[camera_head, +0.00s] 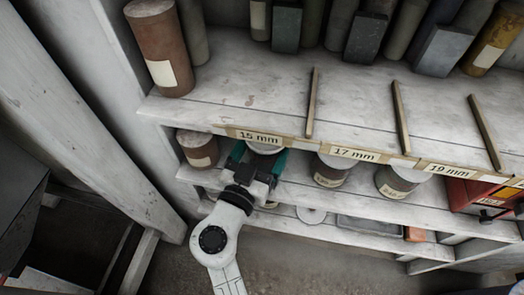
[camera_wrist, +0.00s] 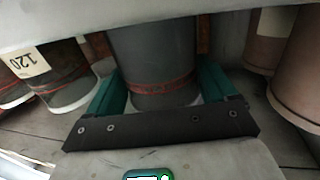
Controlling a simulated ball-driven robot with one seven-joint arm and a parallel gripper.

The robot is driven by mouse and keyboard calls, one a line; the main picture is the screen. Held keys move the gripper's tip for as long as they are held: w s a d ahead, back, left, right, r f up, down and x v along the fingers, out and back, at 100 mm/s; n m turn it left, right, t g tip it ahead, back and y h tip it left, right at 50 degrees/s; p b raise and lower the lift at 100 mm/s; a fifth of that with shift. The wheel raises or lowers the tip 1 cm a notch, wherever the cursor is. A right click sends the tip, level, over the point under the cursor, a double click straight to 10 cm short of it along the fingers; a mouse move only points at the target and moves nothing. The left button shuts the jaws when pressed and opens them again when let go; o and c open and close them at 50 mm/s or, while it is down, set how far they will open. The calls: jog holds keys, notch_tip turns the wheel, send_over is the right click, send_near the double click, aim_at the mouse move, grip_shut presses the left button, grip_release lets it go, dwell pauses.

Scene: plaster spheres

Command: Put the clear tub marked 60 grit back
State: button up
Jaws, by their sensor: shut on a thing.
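My gripper (camera_head: 258,160) reaches under the shelf edge marked 15 mm. Its teal fingers are shut on a grey, see-through-looking tub (camera_wrist: 152,60) with a red line round it. In the head view only a bit of this tub's pale top (camera_head: 265,148) shows between the fingers. No label shows on its visible side, so I cannot read its grit. It stands upright at the lower shelf, and I cannot tell whether it touches the board.
A similar tub marked 120 (camera_wrist: 62,75) stands beside it in the wrist view. A brown jar (camera_head: 198,150) is at left. Two tubs (camera_head: 330,168) (camera_head: 398,181) and a red box (camera_head: 468,192) stand to the right. The upper shelf (camera_head: 240,88) hangs close overhead.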

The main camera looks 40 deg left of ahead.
jog(key=shift+f+b, duration=0.15)
jog(key=shift+b, duration=0.15)
jog(key=o, duration=1.1)
jog(key=shift+c, duration=0.2)
jog(key=shift+r+p, duration=0.25)
jog(key=shift+p, duration=0.05)
jog(key=p+v, duration=0.1)
jog(key=v, duration=1.1)
jog(key=shift+w+d, duration=0.1)
